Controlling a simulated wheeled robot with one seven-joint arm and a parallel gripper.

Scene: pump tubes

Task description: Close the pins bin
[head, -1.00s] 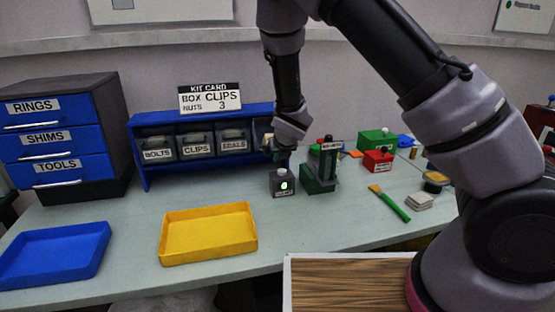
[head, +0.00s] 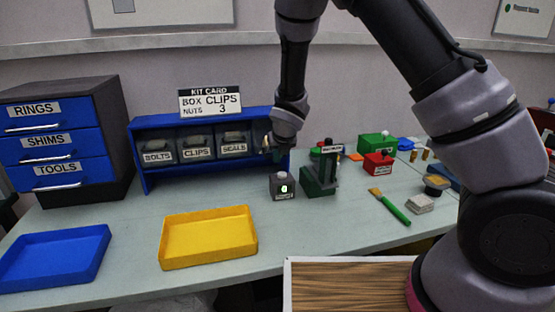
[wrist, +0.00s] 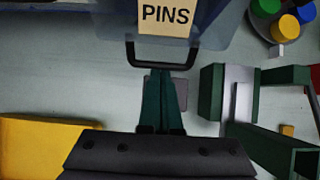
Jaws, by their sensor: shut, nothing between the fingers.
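The pins bin (wrist: 213,28) is at the top of the wrist view, a translucent blue-grey bin with a PINS label and a black handle (wrist: 132,55) at its front. In the head view it is mostly hidden behind my gripper at the right end of the blue rack (head: 146,178). My gripper (wrist: 162,78) has its green fingers shut and empty. The fingertips are right at the handle bar; I cannot tell whether they touch it. My gripper also shows in the head view (head: 276,156), in front of the rack's right end. How far the bin is open is unclear.
Bolts (head: 158,153), clips (head: 197,149) and seals (head: 233,147) bins sit in the rack. A dark box with a lit display (head: 283,187) and a green fixture (head: 319,180) stand close by. A yellow tray (head: 208,254) and blue tray (head: 50,276) lie in front.

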